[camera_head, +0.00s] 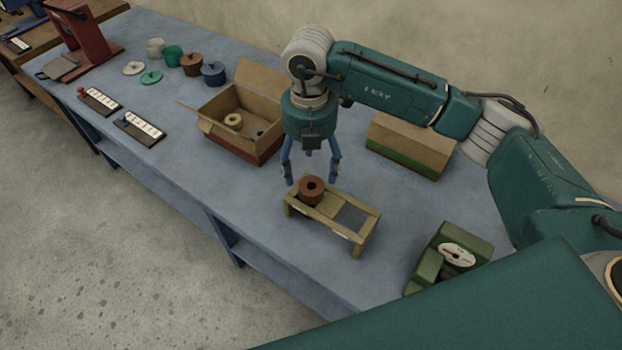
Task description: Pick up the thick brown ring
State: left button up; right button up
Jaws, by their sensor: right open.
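The thick brown ring (311,190) is a reddish-brown roll with a dark centre hole. It sits on the left part of a small yellow wooden stand (352,236), in the middle of the blue table. My right gripper (311,181) hangs pointing down over the ring, with its two blue fingers open. One finger shows to the left of the ring and one to the right. I cannot tell whether either finger touches it. My left gripper is not in view.
An open cardboard box (268,146) with a pale ring inside stands behind left. A closed box (409,147) is behind right. A green device (449,254) stands at the front right. Cups, lidded pots, label strips and a red machine (88,38) are at far left.

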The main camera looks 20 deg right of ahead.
aim_at(311, 185)
jog(key=shift+s+f, duration=0.15)
jog(key=shift+f, duration=0.35)
jog(key=shift+s+f, duration=0.15)
jog(key=shift+f, duration=0.35)
jog(key=shift+w+f+p, duration=0.15)
jog(key=shift+f+p, duration=0.15)
jog(key=shift+f, duration=0.05)
jog(key=f+p, duration=0.1)
jog(key=f, duration=0.1)
jog(key=f+p, duration=0.1)
jog(key=f, duration=0.1)
jog(key=shift+w+d+f+p, duration=0.15)
jog(key=shift+d+f+p, duration=0.05)
jog(key=shift+p, duration=0.1)
jog(key=shift+f, duration=0.5)
jog(key=shift+w, duration=0.1)
jog(key=c, duration=1.2)
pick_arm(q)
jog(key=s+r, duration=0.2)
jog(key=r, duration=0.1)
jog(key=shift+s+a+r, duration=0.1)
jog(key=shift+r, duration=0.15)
pick_arm(e)
jog(key=shift+c, duration=0.4)
